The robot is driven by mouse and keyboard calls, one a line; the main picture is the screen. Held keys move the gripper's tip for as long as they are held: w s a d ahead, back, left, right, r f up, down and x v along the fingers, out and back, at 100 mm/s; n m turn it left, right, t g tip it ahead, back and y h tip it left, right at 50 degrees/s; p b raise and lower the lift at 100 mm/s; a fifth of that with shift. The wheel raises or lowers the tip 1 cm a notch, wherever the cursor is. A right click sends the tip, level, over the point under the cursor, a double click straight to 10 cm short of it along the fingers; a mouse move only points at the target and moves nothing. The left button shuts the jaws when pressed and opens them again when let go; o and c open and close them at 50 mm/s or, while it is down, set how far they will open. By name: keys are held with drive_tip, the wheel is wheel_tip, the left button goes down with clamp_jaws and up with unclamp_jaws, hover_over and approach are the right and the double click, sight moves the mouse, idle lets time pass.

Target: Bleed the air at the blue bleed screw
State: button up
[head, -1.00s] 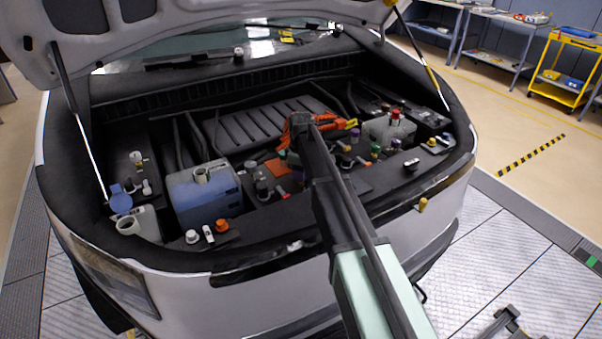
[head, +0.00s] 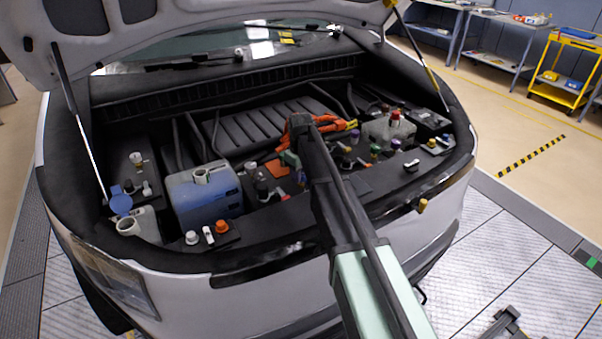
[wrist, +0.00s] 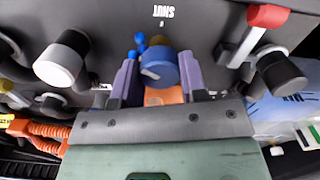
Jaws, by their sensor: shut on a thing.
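The blue bleed screw (wrist: 158,68) is a round blue knob with a pale mark on it, in the upper middle of the wrist view. A small blue nub and a brownish part show just behind it. My gripper (wrist: 158,72) has its two purple-grey fingers on either side of the knob, shut on it. An orange patch (wrist: 163,96) shows between the fingers. In the head view my arm reaches over the bay, and the bleed screw and fingertips cannot be made out behind it.
In the wrist view a black-and-silver knob (wrist: 62,58) stands left, and a red-handled valve (wrist: 268,15) and dark cap (wrist: 275,72) stand right. Orange cable (wrist: 35,130) lies lower left. In the head view the blue reservoir (head: 205,195) stands left of my arm; the raised hood is above.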

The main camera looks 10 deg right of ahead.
drive_tip(key=m, duration=1.2)
idle(0.5)
drive_tip(key=o, duration=0.9)
wheel_tip(320, 180, up, 11)
drive_tip(key=p, duration=1)
drive_tip(key=shift+f+p, duration=0.1)
drive_tip(key=shift+p, duration=0.3)
